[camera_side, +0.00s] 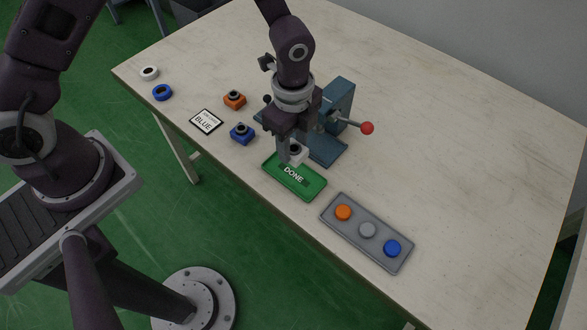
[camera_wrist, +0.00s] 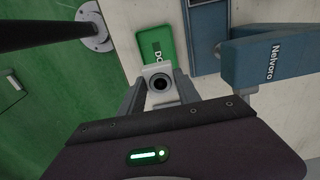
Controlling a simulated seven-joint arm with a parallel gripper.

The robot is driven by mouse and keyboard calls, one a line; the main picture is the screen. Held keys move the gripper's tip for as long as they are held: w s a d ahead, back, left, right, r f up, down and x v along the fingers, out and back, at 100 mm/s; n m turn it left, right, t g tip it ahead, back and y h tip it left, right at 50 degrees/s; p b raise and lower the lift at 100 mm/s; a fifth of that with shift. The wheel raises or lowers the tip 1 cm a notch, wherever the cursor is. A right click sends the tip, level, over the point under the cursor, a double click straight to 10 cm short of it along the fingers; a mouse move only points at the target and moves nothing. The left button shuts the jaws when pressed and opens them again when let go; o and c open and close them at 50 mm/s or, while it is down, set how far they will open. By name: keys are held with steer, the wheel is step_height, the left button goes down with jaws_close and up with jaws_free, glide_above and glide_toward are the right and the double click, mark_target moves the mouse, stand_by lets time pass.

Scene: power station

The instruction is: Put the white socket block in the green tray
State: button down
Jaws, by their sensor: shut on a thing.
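The white socket block (camera_side: 298,154) is between the fingers of my gripper (camera_side: 291,155), which is shut on it. In the wrist view the white socket block (camera_wrist: 160,79) shows a round dark hole facing the camera, with a finger of my gripper (camera_wrist: 160,95) on each side. The green tray (camera_side: 312,189), marked "DONE", lies on the table just below and in front of the block. In the wrist view the green tray (camera_wrist: 150,48) is partly hidden behind the block. The side view does not clearly show whether the block touches the tray.
A blue-grey press (camera_side: 340,97) with a red-knobbed lever stands right behind my gripper. A grey panel (camera_side: 335,222) with orange, grey and blue buttons lies right of the tray.

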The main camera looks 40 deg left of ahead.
step_height(320, 180, down, 8)
steer(key=shift+r, duration=0.2)
steer(key=shift+f, duration=0.15)
steer(key=c, duration=0.9)
jaws_free()
steer(key=shift+o, duration=0.2)
